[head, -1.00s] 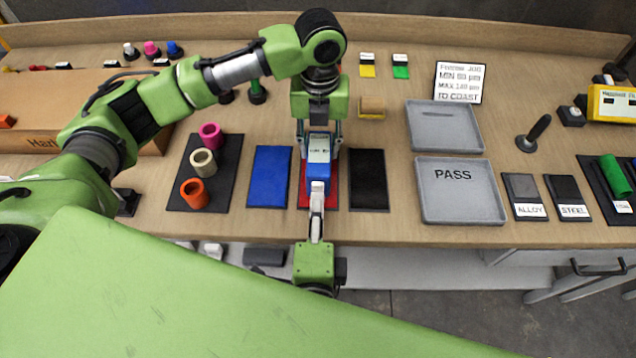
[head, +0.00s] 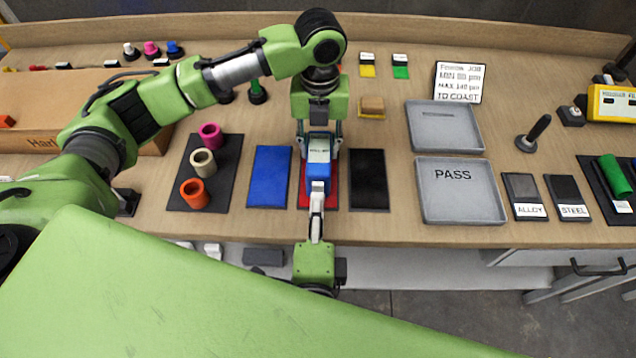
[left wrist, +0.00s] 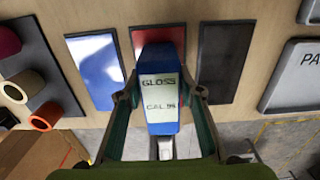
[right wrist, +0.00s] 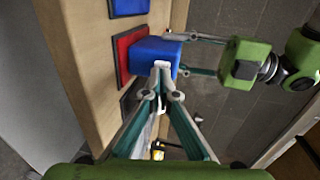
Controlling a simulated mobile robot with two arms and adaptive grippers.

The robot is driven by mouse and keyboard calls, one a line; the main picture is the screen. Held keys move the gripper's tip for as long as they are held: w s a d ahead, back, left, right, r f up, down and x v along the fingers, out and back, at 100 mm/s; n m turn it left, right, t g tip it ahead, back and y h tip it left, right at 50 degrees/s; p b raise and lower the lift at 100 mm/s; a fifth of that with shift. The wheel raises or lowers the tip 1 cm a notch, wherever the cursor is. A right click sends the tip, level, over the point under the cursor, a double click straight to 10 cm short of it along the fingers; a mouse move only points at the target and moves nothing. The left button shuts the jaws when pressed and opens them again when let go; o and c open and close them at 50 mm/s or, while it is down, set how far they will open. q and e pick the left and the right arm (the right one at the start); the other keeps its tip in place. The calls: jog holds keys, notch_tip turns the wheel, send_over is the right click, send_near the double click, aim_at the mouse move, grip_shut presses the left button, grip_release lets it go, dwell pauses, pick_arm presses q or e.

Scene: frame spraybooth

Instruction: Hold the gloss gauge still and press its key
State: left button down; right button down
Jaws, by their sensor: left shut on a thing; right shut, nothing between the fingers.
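The gloss gauge (head: 318,172) is a blue block with a pale display, resting over the red panel (head: 304,203). In the left wrist view the gauge (left wrist: 160,60) shows "GLOSS" and a "CAL" line. My left gripper (head: 318,151) reaches down from above, shut with a finger on each side of the gauge. My right gripper (head: 317,190) is shut and empty, its tips at the gauge's near face. In the right wrist view the right fingertips (right wrist: 162,70) are against or very close to the blue face; they hide the key, and contact is unclear.
A blue panel (head: 269,177) and a black panel (head: 368,180) flank the red one. A dark mat with coloured rings (head: 202,162) lies left. Grey trays, one marked PASS (head: 461,205), stand right. The bench's front edge (head: 400,235) is just below the panels.

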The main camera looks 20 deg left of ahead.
pick_arm(q)
jog(key=shift+s+f, duration=0.1)
pick_arm(e)
jog(key=shift+x, duration=0.9)
jog(key=shift+r, duration=0.15)
jog(key=shift+f+v, duration=0.25)
jog(key=shift+v, duration=1)
jog(key=shift+f+v, duration=0.2)
jog(key=shift+v, duration=1)
jog(key=shift+s, duration=0.1)
pick_arm(q)
jog(key=c, duration=1.3)
grip_release()
notch_tip(320, 180, up, 12)
jog(key=shift+r, duration=0.1)
